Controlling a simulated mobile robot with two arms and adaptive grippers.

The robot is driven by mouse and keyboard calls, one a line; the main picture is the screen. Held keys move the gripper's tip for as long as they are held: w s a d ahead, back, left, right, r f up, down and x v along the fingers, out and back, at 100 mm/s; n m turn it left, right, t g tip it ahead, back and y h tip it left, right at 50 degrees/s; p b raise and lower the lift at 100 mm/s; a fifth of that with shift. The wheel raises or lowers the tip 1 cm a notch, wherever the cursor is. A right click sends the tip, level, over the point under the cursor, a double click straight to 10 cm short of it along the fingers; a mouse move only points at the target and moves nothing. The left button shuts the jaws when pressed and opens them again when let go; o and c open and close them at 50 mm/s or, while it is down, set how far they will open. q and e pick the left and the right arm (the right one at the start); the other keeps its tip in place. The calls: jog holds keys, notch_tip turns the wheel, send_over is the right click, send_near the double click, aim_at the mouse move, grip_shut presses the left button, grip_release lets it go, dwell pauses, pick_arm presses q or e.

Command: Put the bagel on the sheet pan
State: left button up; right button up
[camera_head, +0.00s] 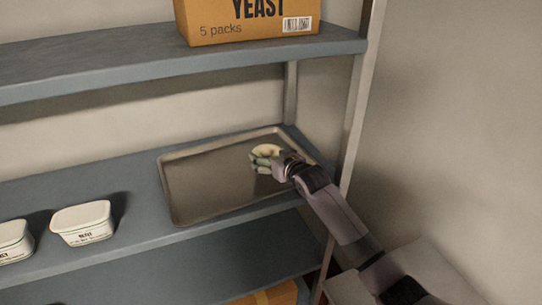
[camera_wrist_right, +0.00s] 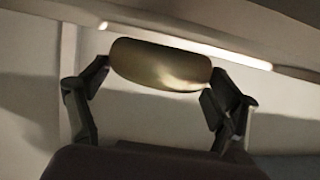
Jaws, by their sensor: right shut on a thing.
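The bagel (camera_head: 267,149) is pale and is held by my right gripper (camera_head: 263,161) over the right part of the sheet pan. In the right wrist view the bagel (camera_wrist_right: 160,65) is a smooth rounded shape between the two fingers of my right gripper (camera_wrist_right: 155,80). The sheet pan (camera_head: 205,190) is a shallow metal tray with a raised rim, lying on the middle shelf. I cannot tell whether the bagel touches the pan. My left gripper is not in view.
The middle shelf (camera_head: 135,185) also holds two white tubs, one at the left edge (camera_head: 12,242) and one nearer the pan (camera_head: 83,222). A yeast box (camera_head: 245,22) stands on the upper shelf (camera_head: 110,65). A metal post (camera_head: 360,100) rises just right of the pan.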

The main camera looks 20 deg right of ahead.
jog(key=shift+f, duration=0.6)
jog(key=o, duration=1.1)
jog(key=shift+f, duration=0.1)
jog(key=shift+r, duration=0.45)
jog(key=shift+s+r, duration=0.15)
jog(key=shift+r, duration=0.05)
jog(key=b+v, duration=0.2)
jog(key=v, duration=0.9)
jog(key=shift+s+r, duration=0.2)
jog(key=shift+s, duration=0.15)
